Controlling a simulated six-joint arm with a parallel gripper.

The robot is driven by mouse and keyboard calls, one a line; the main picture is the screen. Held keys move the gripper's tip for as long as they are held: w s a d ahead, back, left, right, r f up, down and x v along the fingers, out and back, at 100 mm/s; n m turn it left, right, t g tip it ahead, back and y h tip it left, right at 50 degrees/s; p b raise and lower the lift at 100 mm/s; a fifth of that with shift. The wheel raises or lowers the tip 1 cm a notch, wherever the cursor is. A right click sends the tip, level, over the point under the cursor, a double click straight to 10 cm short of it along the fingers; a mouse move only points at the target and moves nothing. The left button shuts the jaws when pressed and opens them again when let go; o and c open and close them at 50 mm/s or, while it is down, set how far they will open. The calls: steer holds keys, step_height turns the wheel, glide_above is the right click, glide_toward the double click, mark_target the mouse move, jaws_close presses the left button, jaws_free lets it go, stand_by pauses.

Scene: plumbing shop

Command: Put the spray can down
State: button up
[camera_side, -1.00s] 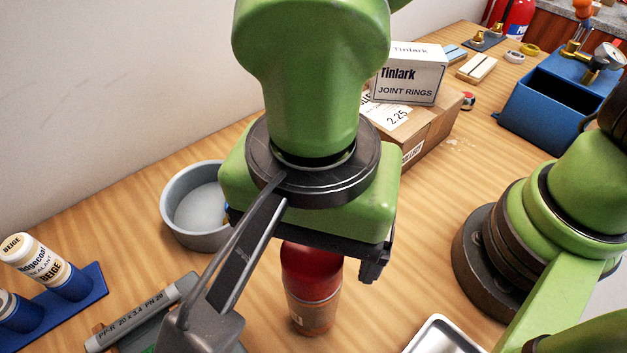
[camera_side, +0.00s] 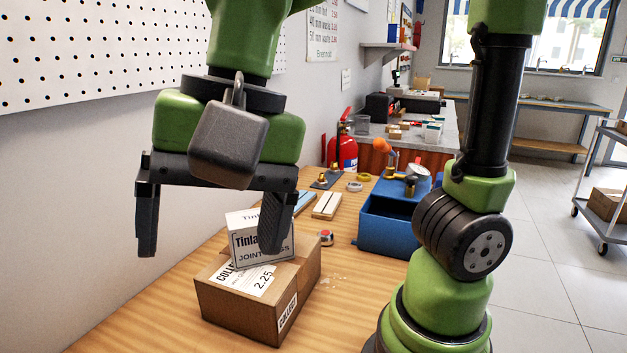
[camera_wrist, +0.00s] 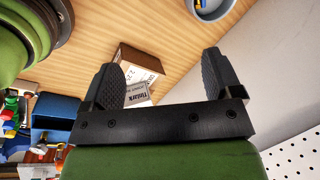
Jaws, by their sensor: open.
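My gripper (camera_side: 209,250) is raised above the bench, its two dark fingers wide apart and pointing down, with nothing between them. In the side view it hangs in front of and above the cardboard box. The wrist view also shows my gripper (camera_wrist: 163,76) open and empty. The spray can is in neither current view, so I cannot tell how it stands now.
A cardboard box (camera_side: 240,311) carries a white joint-rings carton (camera_side: 246,258). A blue bin (camera_side: 385,228) stands behind, with fittings near it. A red fire extinguisher (camera_side: 345,153) is farther back. A grey bowl (camera_wrist: 211,9) shows at the wrist view's top edge.

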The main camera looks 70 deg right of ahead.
steer(key=s+d+n+t, duration=0.2)
steer(key=d, duration=0.4)
steer(key=s+d+r+n+t, duration=0.1)
steer(key=s+d+n+t, duration=0.1)
steer(key=d, duration=0.4)
steer(key=shift+t, duration=0.7)
